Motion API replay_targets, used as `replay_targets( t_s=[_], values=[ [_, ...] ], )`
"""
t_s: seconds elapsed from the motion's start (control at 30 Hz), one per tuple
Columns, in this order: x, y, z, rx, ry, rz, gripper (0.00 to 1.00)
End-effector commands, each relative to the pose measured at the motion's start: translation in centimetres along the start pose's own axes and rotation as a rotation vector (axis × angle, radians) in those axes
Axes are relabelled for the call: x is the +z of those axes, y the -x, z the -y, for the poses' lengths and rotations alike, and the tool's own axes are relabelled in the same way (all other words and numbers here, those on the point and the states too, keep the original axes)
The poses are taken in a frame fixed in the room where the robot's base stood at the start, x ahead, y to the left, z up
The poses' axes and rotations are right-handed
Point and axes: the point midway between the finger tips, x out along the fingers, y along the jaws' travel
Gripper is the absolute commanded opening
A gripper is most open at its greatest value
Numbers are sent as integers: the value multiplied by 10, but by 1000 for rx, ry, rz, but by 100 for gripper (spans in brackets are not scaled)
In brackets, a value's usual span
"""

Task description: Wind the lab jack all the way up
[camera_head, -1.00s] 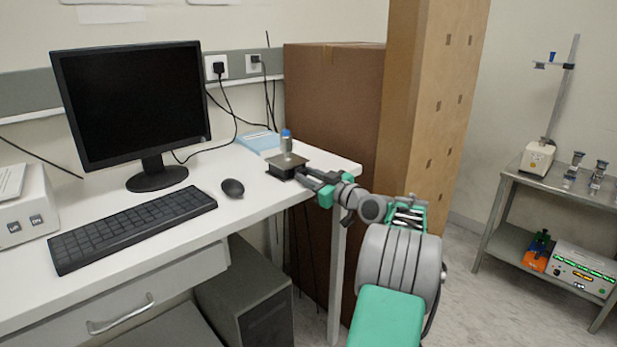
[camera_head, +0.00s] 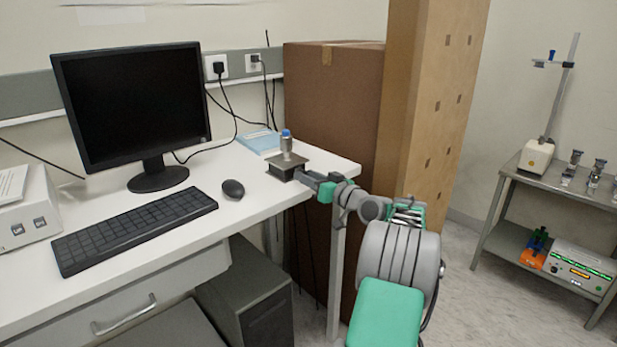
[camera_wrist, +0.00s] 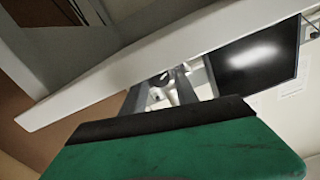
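The lab jack (camera_head: 286,172) stands on the right end of the white desk, with a dark top plate. It looks low, its plate a little above the desk. A small grey bottle with a blue cap (camera_head: 286,143) stands upright on it. My gripper (camera_head: 308,179) is at the jack's right side, close to where its knob would be; the knob is hidden in the head view. In the wrist view my gripper's two fingers (camera_wrist: 163,90) stand apart with a small roundish part (camera_wrist: 161,78) between their tips. Whether they grip it is unclear.
A mouse (camera_head: 232,189), a keyboard (camera_head: 135,228) and a monitor (camera_head: 135,105) are on the desk left of the jack. A blue-white box (camera_head: 260,142) lies behind it. A tall brown carton (camera_head: 333,110) stands behind the desk's right end.

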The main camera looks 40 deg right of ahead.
Motion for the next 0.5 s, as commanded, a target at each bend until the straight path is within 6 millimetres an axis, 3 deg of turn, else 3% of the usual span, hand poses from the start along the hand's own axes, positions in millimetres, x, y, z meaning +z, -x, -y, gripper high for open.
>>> replay_targets(
  t_s=[0.13,0.37,0.5],
  values=[
    [0,0,0,0,0,0,49],
    [0,0,0,-1,1,0,49],
    [0,15,-1,2,0,0,49]
  ],
)
